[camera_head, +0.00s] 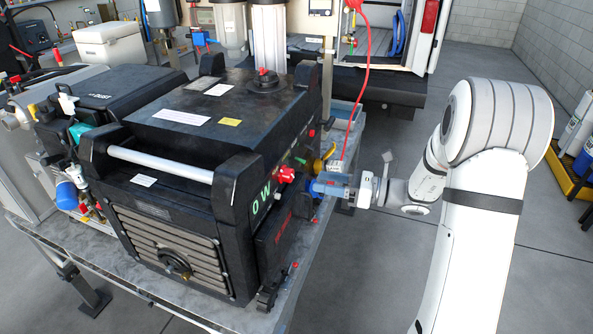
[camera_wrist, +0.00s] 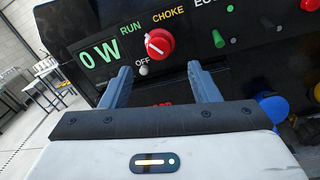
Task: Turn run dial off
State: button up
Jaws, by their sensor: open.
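The run dial is a red knob (camera_wrist: 159,44) with a white pointer line, on the black generator panel (camera_wrist: 180,15) in the wrist view. The words RUN, CHOKE and OFF are printed around it, and a green "0 W" display is to its left. The red knob also shows in the head view (camera_head: 286,174) on the generator's right side. My gripper (camera_wrist: 158,72) is open, with blue fingers apart and pointing at the panel. The knob appears beyond and between the fingertips, slightly above them in the picture. Nothing is held. Whether the fingers touch the panel is unclear.
The black generator (camera_head: 200,130) stands on a grey metal table (camera_head: 185,312). Beside the dial are a green switch (camera_wrist: 219,39), another red knob (camera_wrist: 311,4) and blue and yellow fittings (camera_wrist: 275,106). A red cable (camera_head: 364,90) hangs behind my gripper in the head view.

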aim_at(293, 176)
jog(key=p+x, duration=0.1)
jog(key=x, duration=0.6)
jog(key=shift+a+p, duration=0.25)
jog(key=shift+p, duration=0.15)
jog(key=c, duration=1)
jog(key=shift+o, duration=0.2)
